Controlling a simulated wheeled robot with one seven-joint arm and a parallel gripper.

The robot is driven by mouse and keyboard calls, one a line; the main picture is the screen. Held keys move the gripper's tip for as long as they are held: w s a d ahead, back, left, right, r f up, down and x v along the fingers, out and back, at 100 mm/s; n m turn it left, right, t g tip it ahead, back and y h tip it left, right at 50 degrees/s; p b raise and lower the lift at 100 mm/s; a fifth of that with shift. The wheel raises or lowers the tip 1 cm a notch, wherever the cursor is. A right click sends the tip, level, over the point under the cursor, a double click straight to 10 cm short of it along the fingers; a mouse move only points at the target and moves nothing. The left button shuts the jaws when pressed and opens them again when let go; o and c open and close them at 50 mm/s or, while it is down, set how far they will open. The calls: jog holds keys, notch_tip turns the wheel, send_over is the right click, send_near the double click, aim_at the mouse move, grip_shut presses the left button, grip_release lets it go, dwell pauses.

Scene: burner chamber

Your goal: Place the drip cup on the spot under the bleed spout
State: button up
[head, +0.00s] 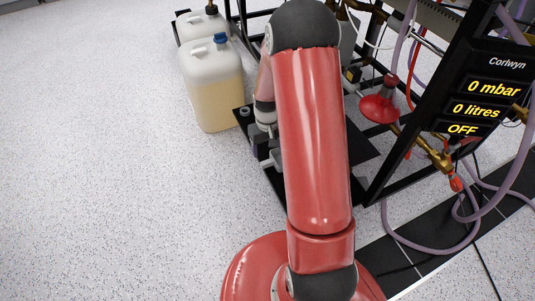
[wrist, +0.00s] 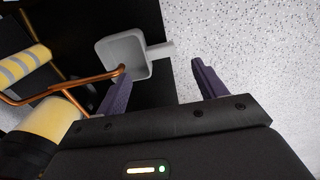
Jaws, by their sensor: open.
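The drip cup (wrist: 137,67) is a grey square cup with a short handle (wrist: 160,50), seen in the wrist view on a black surface. A copper tube (wrist: 70,89), likely the bleed spout, ends over the cup's left part as seen here. My gripper (wrist: 158,72) is open, with its two purple fingers apart and nothing between them. The handle lies just beyond the fingertips, between their lines; I see no contact.
A black frame carries a display panel (head: 475,95) reading 0 mbar, 0 litres and OFF. Two plastic canisters (head: 212,88) stand to the left of the arm. A red valve handle (head: 380,108) and hoses (head: 440,248) are at right. The speckled floor (head: 100,170) at left is clear.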

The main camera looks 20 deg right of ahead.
jog(key=s+a+r+t, duration=0.1)
jog(key=s+a+r, duration=0.15)
jog(key=r, duration=0.55)
jog(key=s+a+r+t, duration=0.1)
jog(key=s+r, duration=0.2)
jog(key=r, duration=0.4)
jog(key=s+a+r+t, duration=0.1)
jog(key=s+a+r, duration=0.1)
jog(key=r, duration=0.6)
jog(key=s+a+r+t, duration=0.1)
jog(key=s+a+r, duration=0.1)
jog(key=s, duration=0.5)
jog(key=s+a+r+t, duration=0.1)
jog(key=s+a+r, duration=0.1)
jog(key=s+r, duration=0.3)
jog(key=s, duration=0.3)
jog(key=shift+a+r+t, duration=0.2)
jog(key=shift+a+t, duration=0.1)
jog(key=shift+r, duration=0.1)
